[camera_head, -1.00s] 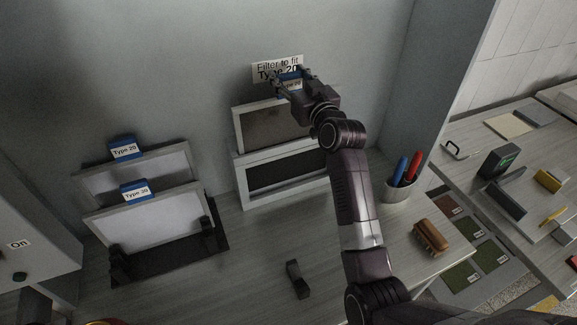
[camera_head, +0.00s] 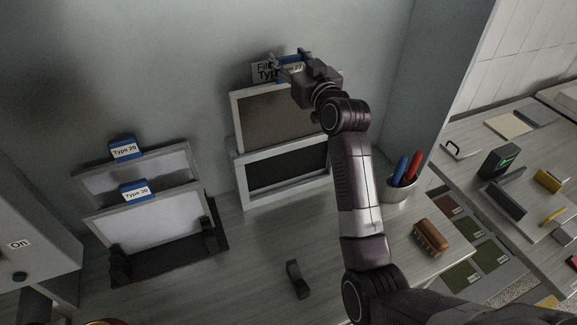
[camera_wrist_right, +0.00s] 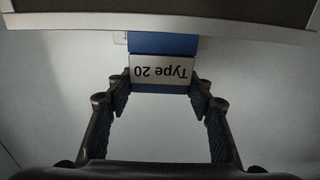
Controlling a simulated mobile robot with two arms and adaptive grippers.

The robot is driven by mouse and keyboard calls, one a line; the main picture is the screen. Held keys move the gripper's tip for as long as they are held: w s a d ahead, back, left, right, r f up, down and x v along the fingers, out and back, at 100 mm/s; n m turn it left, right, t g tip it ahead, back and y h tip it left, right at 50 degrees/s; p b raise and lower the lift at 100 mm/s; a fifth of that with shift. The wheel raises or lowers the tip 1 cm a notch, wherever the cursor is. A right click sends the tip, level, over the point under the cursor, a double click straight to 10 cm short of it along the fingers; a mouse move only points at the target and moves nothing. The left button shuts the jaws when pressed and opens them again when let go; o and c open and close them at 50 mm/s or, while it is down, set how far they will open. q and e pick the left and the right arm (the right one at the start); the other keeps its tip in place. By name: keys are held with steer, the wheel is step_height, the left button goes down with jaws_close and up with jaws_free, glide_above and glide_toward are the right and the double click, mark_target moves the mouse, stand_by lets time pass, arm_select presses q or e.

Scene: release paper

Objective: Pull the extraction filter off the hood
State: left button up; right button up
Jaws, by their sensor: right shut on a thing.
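The extraction filter (camera_head: 270,118) is a white-framed panel with a grey-brown mesh. It stands upright at the back wall, at the top of the white hood frame (camera_head: 238,176) with its dark opening. Its lower edge is at or just behind the hood's top, and I cannot tell whether it is fully clear. My right gripper (camera_head: 289,66) is shut on the filter's blue tab with the "Type 20" label; the tab also shows between the fingers in the right wrist view (camera_wrist_right: 162,70). My left gripper is not in view.
A "Filter to fit" sign (camera_head: 262,73) is on the wall, partly hidden by my right gripper. A dark rack (camera_head: 165,258) at the left holds two filters, Type 20 (camera_head: 135,185) and Type 30 (camera_head: 150,222). A pen cup (camera_head: 398,190) and brown brush (camera_head: 430,238) stand at right.

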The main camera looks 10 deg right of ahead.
steer(key=shift+r, duration=0.3)
steer(key=shift+r, duration=1.9)
steer(key=shift+f, duration=0.1)
